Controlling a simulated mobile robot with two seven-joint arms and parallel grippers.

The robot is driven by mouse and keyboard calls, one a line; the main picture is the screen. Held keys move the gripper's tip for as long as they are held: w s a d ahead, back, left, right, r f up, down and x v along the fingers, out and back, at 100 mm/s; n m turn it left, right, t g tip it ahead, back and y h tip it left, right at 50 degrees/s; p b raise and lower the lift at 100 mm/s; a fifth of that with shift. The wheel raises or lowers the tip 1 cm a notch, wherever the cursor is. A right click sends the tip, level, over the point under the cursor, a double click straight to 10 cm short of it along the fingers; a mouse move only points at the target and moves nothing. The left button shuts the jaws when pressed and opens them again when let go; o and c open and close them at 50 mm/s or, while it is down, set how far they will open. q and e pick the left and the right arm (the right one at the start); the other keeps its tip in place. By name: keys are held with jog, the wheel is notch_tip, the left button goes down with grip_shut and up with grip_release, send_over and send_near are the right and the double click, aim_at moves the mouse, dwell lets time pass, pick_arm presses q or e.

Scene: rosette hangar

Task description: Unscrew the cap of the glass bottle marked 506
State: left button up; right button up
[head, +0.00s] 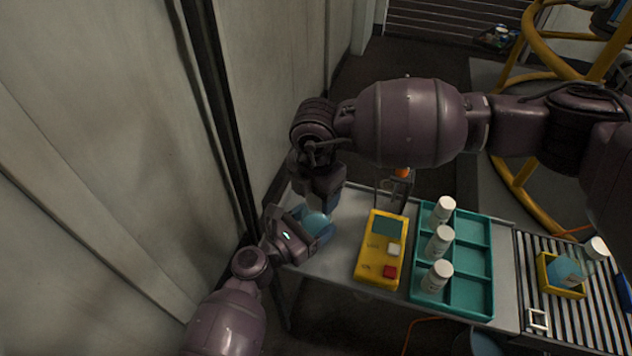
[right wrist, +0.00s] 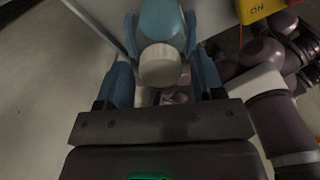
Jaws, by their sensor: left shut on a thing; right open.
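A pale blue bottle (head: 316,222) is held over the left end of the table by my left gripper (head: 318,232), which is shut on it. In the right wrist view the bottle (right wrist: 160,22) has a whitish cap (right wrist: 160,66) facing the camera. My right gripper (head: 325,198) points down from above at the bottle. Its blue fingers are open on either side of the cap, with gaps visible, in the right wrist view (right wrist: 162,75). In the head view the cap is hidden by the right gripper. No number on the bottle can be read.
A yellow box with buttons (head: 371,267) stands right of the bottle. Beyond it, a teal tray (head: 475,262) holds three white-capped bottles (head: 438,241). A roller conveyor (head: 570,322) at the right carries a yellow holder (head: 547,284) with a blue bottle. A wall (head: 262,90) rises close on the left.

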jog(key=shift+f, duration=0.2)
jog(key=c, duration=1)
jog(key=shift+o, duration=0.2)
